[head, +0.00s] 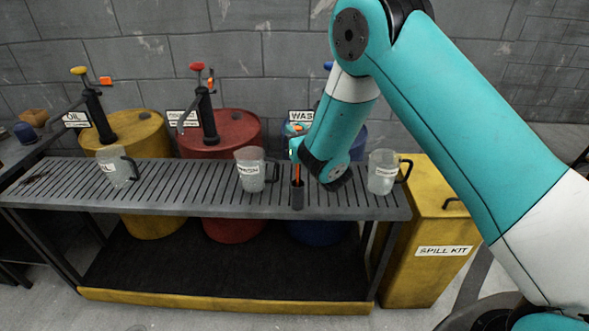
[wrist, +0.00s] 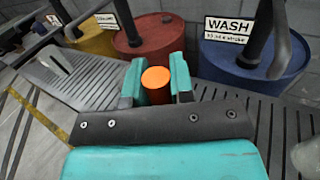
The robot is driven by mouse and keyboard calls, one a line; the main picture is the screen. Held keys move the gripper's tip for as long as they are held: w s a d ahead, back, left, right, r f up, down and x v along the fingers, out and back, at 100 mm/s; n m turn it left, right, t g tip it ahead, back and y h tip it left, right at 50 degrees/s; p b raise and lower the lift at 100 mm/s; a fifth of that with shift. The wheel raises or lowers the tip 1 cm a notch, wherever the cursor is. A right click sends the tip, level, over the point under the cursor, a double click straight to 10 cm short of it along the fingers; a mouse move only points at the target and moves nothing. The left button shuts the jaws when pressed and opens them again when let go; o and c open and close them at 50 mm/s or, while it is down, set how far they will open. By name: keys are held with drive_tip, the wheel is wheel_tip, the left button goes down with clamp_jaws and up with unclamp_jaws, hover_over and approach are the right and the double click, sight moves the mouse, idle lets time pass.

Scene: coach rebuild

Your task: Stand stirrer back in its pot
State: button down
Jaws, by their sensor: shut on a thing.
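The orange stirrer (head: 297,170) stands upright in my gripper (head: 299,146). In the wrist view its round orange end (wrist: 156,80) shows between the two fingers of my gripper (wrist: 156,84), which are shut on it. The pot (head: 297,197), a small dark cylinder, stands on the slatted bench top near the front edge. The stirrer's lower part meets the pot's mouth in the head view. I cannot tell how deep its tip sits inside. The pot is hidden in the wrist view.
Yellow, red (head: 232,130) and blue drums with pumps stand behind. A yellow spill kit box (head: 425,255) stands at the right.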

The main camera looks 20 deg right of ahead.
wheel_tip(320, 180, down, 6)
drive_tip(key=b, duration=0.4)
drive_tip(key=shift+f, duration=0.1)
drive_tip(key=c, duration=1)
unclamp_jaws()
drive_tip(key=shift+b, duration=0.3)
